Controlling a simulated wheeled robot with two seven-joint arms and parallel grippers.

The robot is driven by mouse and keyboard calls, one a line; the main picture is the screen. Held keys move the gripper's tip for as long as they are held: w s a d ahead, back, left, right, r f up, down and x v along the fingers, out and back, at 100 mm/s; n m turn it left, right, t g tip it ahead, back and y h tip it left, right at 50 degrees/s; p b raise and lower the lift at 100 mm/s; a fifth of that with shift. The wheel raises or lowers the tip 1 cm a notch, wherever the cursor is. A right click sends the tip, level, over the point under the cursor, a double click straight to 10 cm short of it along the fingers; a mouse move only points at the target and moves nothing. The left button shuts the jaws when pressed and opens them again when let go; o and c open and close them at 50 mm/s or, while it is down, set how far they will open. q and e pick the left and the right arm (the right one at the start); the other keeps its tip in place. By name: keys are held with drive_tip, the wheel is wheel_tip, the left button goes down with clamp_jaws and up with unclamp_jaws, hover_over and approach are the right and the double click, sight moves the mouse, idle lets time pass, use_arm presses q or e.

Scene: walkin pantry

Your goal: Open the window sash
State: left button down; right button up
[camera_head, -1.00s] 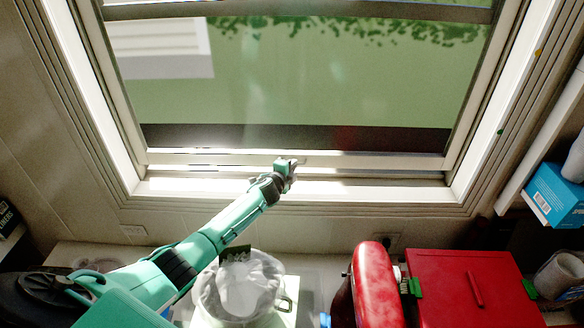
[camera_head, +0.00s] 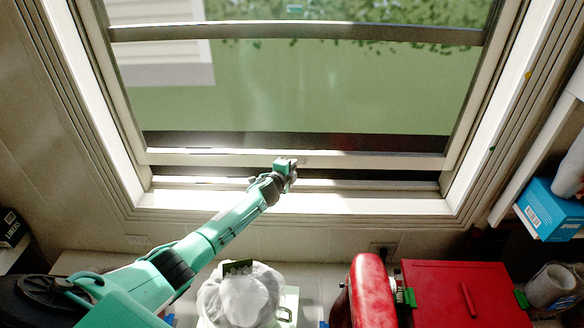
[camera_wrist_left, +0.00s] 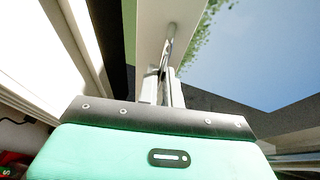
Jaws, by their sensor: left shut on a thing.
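The window sash (camera_head: 380,160) is a pale frame around glass, raised slightly, with a dark narrow gap between its bottom rail and the sill (camera_head: 340,206). My left gripper (camera_head: 288,166) is at the middle of the bottom rail. In the left wrist view, the gripper (camera_wrist_left: 163,88) is shut on a thin metal handle (camera_wrist_left: 169,45) fixed to the pale rail. The fingers and my arm hide part of the handle in the head view. My right gripper is not in view.
Below the window stand a white-lined bin (camera_head: 240,298), a red rounded appliance (camera_head: 375,290) and a red box (camera_head: 465,290) with green clips. A blue box (camera_head: 550,210) sits on the right shelf. The space before the glass is clear.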

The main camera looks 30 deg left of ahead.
use_arm(q)
drive_tip(key=shift+a+r, duration=0.1)
drive_tip(key=shift+r, duration=0.15)
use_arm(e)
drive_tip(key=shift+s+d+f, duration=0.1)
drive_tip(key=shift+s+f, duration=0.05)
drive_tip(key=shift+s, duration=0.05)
use_arm(q)
drive_tip(key=c, duration=1.6)
unclamp_jaws()
drive_tip(key=shift+f, duration=0.15)
drive_tip(key=shift+o, duration=0.2)
drive_tip(key=s+r, duration=0.2)
drive_tip(key=s, duration=1.1)
drive_tip(key=shift+s+d+r, duration=0.25)
drive_tip(key=shift+d+r, duration=0.1)
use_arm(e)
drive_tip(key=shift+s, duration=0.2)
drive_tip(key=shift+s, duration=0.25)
